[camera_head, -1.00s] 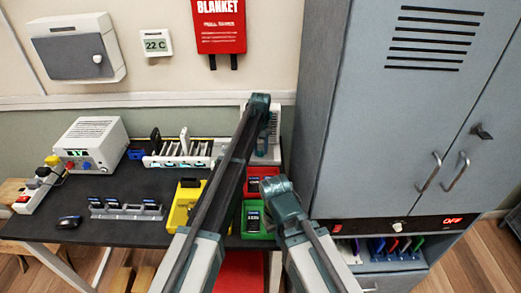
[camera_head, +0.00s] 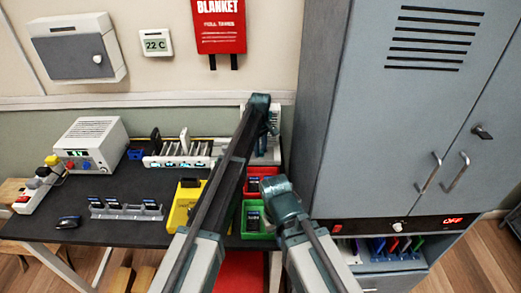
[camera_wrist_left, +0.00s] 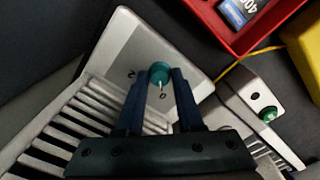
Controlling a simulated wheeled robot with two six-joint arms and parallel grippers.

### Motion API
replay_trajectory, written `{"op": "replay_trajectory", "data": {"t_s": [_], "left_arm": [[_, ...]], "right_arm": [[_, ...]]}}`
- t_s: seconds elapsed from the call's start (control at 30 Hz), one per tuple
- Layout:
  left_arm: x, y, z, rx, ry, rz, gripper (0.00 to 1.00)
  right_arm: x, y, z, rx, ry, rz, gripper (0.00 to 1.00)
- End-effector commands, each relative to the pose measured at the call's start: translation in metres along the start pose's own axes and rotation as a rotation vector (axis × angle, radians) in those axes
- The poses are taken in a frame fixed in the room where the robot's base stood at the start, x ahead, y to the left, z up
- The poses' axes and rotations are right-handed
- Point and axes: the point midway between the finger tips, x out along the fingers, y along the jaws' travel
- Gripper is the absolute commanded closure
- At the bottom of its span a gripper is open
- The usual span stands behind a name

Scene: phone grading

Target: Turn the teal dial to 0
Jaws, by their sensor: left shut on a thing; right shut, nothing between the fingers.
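The teal dial (camera_wrist_left: 159,73) sits on a pale panel (camera_wrist_left: 195,62) in the left wrist view. My left gripper (camera_wrist_left: 160,80) has its dark fingers on both sides of the dial and is shut on it. The dial's white mark points toward the bottom of that view, where a "0" is printed close by. A "2" is printed to the left. In the head view my left gripper (camera_head: 270,125) is over the white device (camera_head: 275,152) at the table's back right; the dial is not clear there. My right gripper (camera_head: 284,204) is shut and empty, lower down, near the green bin.
A red bin (camera_head: 253,171), a green bin (camera_head: 246,222) and a yellow bin (camera_head: 180,216) stand close to the arms. A white box with a green button (camera_wrist_left: 250,98) is beside the panel. A grey cabinet (camera_head: 335,120) stands right of the table.

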Motion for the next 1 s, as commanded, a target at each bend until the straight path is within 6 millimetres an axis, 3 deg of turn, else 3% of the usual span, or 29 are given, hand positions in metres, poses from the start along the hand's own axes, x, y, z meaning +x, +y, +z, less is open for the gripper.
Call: {"op": "replay_trajectory", "data": {"t_s": [0.5, 0.53, 0.67, 1.0], "left_arm": [[0.0001, -0.0001, 0.0001, -0.018, 0.0, 0.0, 1.0], [0.0001, -0.0001, 0.0001, -0.018, 0.0, 0.0, 0.58], [0.0001, -0.0001, 0.0001, -0.017, 0.0, 0.0, 0.35], [-0.0009, 0.0, 0.0, -0.016, 0.0, 0.0, 0.34]], "right_arm": [[0.0001, 0.0, 0.0, 0.0, 0.0, 0.0, 1.0], [0.0001, 0.0, 0.0, 0.0, 0.0, 0.0, 1.0], [0.0001, 0.0, 0.0, 0.0, 0.0, 0.0, 1.0], [-0.0008, 0.0001, 0.0001, 0.0, 0.0, 0.0, 1.0]]}}
